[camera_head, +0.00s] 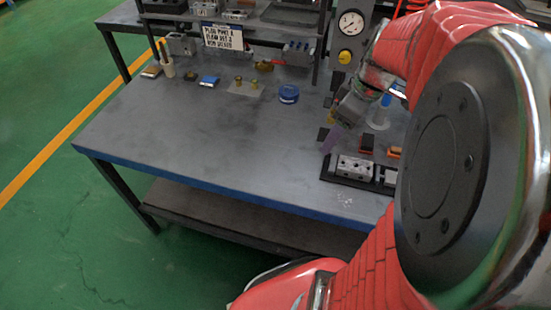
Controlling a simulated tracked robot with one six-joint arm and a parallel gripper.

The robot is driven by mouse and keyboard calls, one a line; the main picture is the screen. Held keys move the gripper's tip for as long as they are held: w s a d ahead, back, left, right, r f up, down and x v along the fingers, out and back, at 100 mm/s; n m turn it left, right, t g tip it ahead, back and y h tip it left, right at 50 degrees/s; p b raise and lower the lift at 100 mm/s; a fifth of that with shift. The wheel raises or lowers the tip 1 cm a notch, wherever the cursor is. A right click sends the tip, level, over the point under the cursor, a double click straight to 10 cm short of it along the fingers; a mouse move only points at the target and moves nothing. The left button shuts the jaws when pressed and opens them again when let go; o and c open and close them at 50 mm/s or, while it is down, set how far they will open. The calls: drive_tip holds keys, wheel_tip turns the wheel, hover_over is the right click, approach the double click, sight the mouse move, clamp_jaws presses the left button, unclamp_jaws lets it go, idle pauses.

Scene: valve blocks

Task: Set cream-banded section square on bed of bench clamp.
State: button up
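My gripper (334,130) hangs over the right part of the bench, reaching down from my arm. A purple piece (332,140) shows at its tip; I cannot tell whether it is a finger or a held thing. A black bed (327,172), which looks like the bench clamp, lies just below and to the right of the gripper, near the bench's front edge. A silver block with dark holes (355,167) sits in it, and another silver piece shows to its right, partly hidden by my arm. I cannot make out a cream band on any section.
The grey bench top (200,125) is clear at the left and middle. A blue round tin (289,93), brass fittings (238,81) and a blue box (209,80) stand at the back. A sign (223,37) hangs on the rack. A gauge panel (350,35) rises behind the gripper.

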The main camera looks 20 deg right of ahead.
drive_tip(key=s+a+r+m+t, duration=0.1)
drive_tip(key=s+a+r+m, duration=0.1)
drive_tip(key=a, duration=0.7)
drive_tip(key=s+a+r+m+t+h, duration=0.1)
drive_tip(key=s+a+r+m+t, duration=0.1)
drive_tip(key=a, duration=0.7)
drive_tip(key=shift+s+a+r+m, duration=0.35)
drive_tip(key=shift+s+r+m, duration=0.3)
drive_tip(key=shift+s+m, duration=0.6)
